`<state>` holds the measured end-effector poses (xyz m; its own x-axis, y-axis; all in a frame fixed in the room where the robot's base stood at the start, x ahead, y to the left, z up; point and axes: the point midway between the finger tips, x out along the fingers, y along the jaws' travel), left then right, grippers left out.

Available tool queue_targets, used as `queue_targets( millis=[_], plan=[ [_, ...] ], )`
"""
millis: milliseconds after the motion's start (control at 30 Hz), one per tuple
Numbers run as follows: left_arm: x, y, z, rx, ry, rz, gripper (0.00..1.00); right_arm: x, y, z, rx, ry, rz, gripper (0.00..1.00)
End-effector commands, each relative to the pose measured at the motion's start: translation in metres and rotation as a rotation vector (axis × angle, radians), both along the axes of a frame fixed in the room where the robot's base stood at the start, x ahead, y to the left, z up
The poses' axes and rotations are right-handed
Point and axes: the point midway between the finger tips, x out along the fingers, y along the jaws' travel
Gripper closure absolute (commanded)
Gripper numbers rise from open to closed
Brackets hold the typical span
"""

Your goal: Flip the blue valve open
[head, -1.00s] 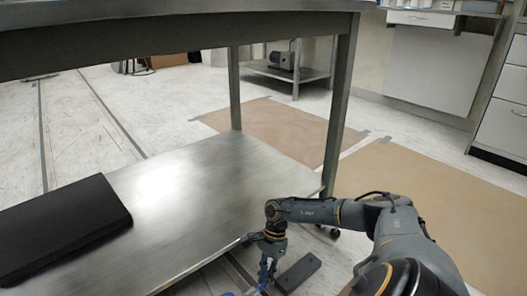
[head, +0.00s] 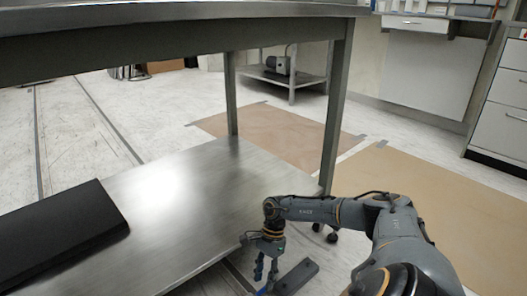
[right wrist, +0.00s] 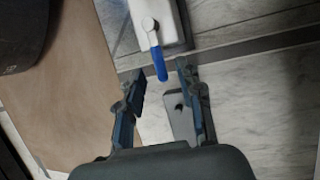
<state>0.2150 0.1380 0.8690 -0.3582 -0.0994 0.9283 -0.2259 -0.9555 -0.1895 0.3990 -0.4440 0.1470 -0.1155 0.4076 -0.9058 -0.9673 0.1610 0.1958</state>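The blue valve (right wrist: 157,59) is a short blue lever on a round silver pivot, mounted on a white body (right wrist: 172,12) at the top of the right wrist view. My right gripper (right wrist: 160,72) is open, with its two fingers on either side of the lever's free end. I cannot tell whether either finger touches it. In the head view my right gripper (head: 266,272) points down beside the table's lower shelf, and the valve there is mostly hidden. My left gripper is not in view.
A dark grey flat bar (head: 297,277) lies below the right gripper. The steel lower shelf (head: 190,205) is to the left, with a black slab (head: 60,235) on it. A table leg (head: 336,110) stands behind my right arm. Brown floor sheets lie beyond.

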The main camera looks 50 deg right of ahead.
Motion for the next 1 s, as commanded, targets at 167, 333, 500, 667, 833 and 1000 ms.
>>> queue_targets(
  millis=[167, 333, 500, 667, 833, 1000],
  plan=[
    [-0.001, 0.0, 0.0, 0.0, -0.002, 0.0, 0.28, 0.006, -0.018, 0.037, -0.003, -0.004, -0.001, 0.64],
    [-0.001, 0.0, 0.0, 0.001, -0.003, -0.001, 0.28, 0.009, -0.031, 0.067, -0.003, -0.003, -0.001, 0.64],
    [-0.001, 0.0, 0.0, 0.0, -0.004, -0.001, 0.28, 0.011, -0.038, 0.084, -0.002, -0.001, 0.0, 0.64],
    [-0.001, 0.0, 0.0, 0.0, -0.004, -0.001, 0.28, 0.011, -0.04, 0.089, -0.001, -0.001, 0.0, 0.64],
    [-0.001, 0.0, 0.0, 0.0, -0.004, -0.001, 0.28, 0.012, -0.041, 0.089, -0.001, -0.001, 0.0, 0.64],
    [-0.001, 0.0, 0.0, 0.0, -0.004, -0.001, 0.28, 0.012, -0.041, 0.089, -0.002, -0.001, 0.0, 0.64]
  ],
)
